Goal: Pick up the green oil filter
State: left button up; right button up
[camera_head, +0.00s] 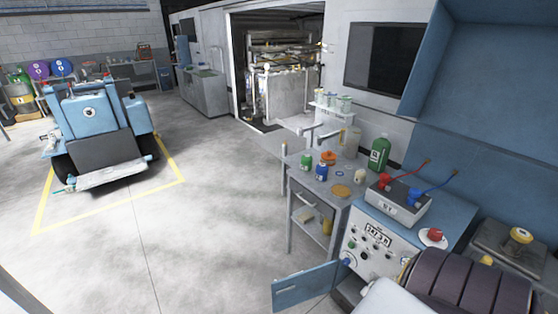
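A small green cylinder (306,161), which looks like the green oil filter, stands upright near the left edge of the grey work table (300,178). A blue cylinder (321,172) stands just in front and to the right of it. A larger green bottle (378,155) stands further right on the same table. Neither of my grippers shows in the head view, and nothing is seen touching the green cylinder.
An orange item (328,158) and a tan disc (341,191) are also on the table. A battery with red and blue clamps (397,203) sits on a cabinet at right. A ribbed dark roll (470,283) fills the lower right. Open floor (210,230) lies left.

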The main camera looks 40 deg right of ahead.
aim_at(306, 160)
jog(key=i, duration=0.8)
jog(key=i+j+z, duration=0.2)
jog(key=i, duration=0.2)
jog(key=i+z, duration=0.2)
jog(key=i, duration=0.15)
jog(key=i+z, duration=0.25)
jog(key=z, duration=0.15)
jog(key=i+j+z, duration=0.15)
jog(key=z, duration=0.3)
jog(key=i+z, duration=0.2)
jog(key=z, duration=0.25)
jog(key=i+j+z, duration=0.2)
jog(key=z, duration=0.2)
jog(key=i+j+z, duration=0.1)
jog(key=z, duration=0.35)
jog(key=i+j+z, duration=0.2)
jog(key=z, duration=0.25)
jog(key=i+j+z, duration=0.3)
jog(key=j+z, duration=0.2)
jog(key=z, duration=0.15)
jog(key=i, duration=0.05)
